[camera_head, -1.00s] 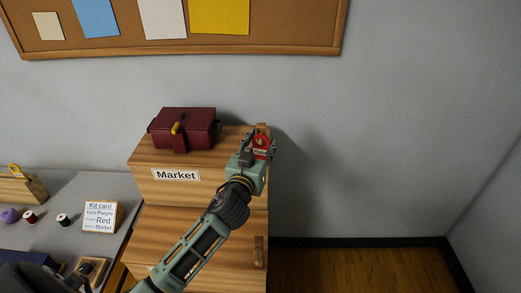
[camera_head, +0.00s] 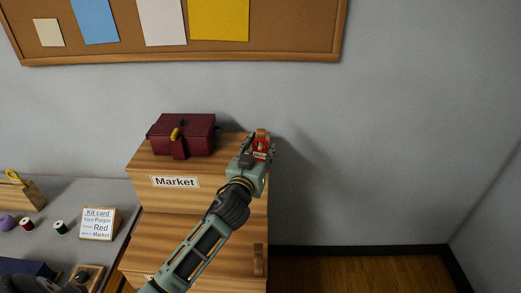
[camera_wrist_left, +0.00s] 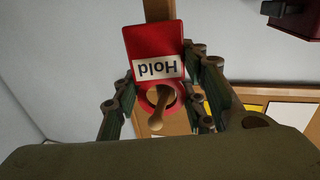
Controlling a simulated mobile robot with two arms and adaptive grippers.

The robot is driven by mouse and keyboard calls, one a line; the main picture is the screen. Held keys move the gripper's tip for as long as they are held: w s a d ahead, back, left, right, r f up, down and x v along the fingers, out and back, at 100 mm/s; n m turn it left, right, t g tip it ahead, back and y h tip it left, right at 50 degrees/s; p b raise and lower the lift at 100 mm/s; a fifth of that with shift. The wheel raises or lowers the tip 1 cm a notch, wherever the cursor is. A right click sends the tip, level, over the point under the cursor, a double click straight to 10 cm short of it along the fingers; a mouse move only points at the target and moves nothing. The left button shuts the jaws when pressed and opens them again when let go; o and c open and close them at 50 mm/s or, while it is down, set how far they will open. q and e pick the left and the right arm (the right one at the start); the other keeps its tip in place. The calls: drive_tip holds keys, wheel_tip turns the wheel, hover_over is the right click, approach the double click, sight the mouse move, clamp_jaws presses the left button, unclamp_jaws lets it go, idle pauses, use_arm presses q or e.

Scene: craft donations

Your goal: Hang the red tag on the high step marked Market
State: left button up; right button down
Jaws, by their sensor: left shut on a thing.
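The red tag (camera_head: 263,146) is at the right end of the high step (camera_head: 195,197), which carries a white Market label (camera_head: 175,182). In the left wrist view the tag (camera_wrist_left: 150,42) appears upside down, with a white strip reading Hold. My left gripper (camera_head: 257,150) is shut on the tag, with a finger on each side of it. A wooden peg (camera_wrist_left: 155,124) shows through the tag's round hole, and its knob end sticks out towards the wrist camera. The peg's post (camera_head: 262,132) stands behind the tag, mostly hidden by the gripper. My right gripper is not in view.
A dark red box (camera_head: 190,131) with a yellow clasp sits on the high step, left of the gripper. A lower step (camera_head: 190,237) with its own wooden post (camera_head: 258,259) is below. A kit card (camera_head: 98,224) and spools stand on the grey table (camera_head: 70,200).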

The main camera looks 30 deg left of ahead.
use_arm(q)
drive_tip(key=o, duration=0.9)
drive_tip(key=s+d, duration=0.2)
drive_tip(key=s, duration=0.9)
drive_tip(key=shift+s, duration=0.4)
drive_tip(key=shift+d, duration=0.1)
